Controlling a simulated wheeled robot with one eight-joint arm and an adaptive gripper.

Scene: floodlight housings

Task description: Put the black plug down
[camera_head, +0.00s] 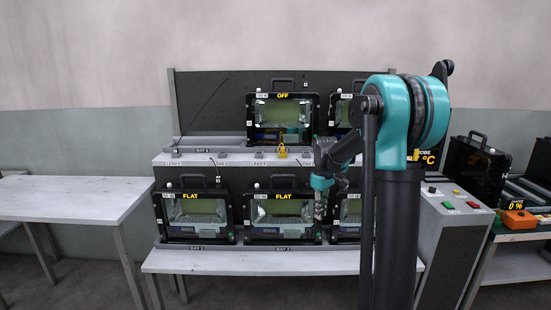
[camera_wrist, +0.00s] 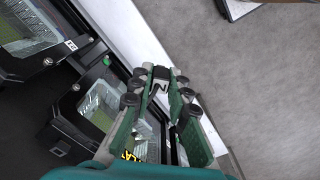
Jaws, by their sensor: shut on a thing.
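My gripper (camera_head: 319,207) hangs in front of the lower row of floodlight housings, by the right side of the middle one. In the wrist view my gripper (camera_wrist: 160,82) is shut on a small black plug (camera_wrist: 161,74) between its fingertips. The fingers hide part of the plug. In the head view the plug is too small to tell apart from the gripper. Below the gripper in the wrist view lies the pale bench edge (camera_wrist: 133,28).
Lower housings marked FLAT (camera_head: 197,212) and FLAT (camera_head: 283,216) stand in bays; one marked OFF (camera_head: 282,116) stands above. A yellow plug-like piece (camera_head: 282,153) sits on the labelled lead ledge (camera_head: 235,158). The left table (camera_head: 70,197) is bare. A control cabinet (camera_head: 455,225) stands right.

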